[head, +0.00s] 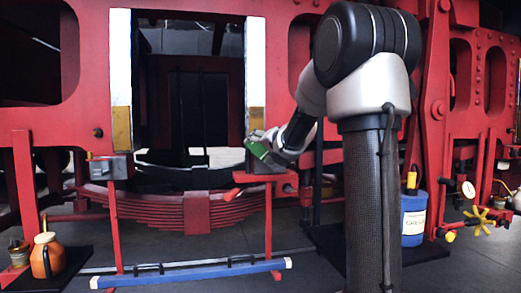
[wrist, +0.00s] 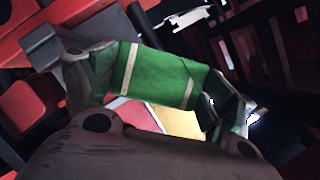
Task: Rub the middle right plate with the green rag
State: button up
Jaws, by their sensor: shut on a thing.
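The green rag (head: 261,152) is in my gripper (head: 270,146), which is shut on it. In the wrist view the rag (wrist: 160,75) is a green bundle with pale bands, stretched between the fingers. On the right side of the frame opening is a vertical strip with a long white part (head: 255,60) and a brass-coloured part (head: 257,117) below it. The rag is just below the brass part in the head view. I cannot tell whether the rag touches any plate.
A matching white and brass strip (head: 121,60) lines the left side of the opening. A grey block (head: 107,167) stands below it on a red stand. A blue bar (head: 190,273) lies low in front. An orange can (head: 46,256) is left; a blue container (head: 413,220) is right.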

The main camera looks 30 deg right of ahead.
aim_at(255, 108)
jog(key=shift+w+d, duration=0.2)
jog(key=shift+w, duration=0.4)
jog(key=shift+s+r, duration=0.15)
jog(key=shift+r, duration=7.7)
jog(key=shift+f, duration=7.9)
jog(key=shift+s+a, duration=0.25)
jog(key=shift+s, duration=0.65)
jog(key=shift+s+a, duration=0.3)
jog(key=shift+s, duration=0.6)
jog(key=shift+s+a, duration=0.25)
jog(key=shift+s, duration=0.65)
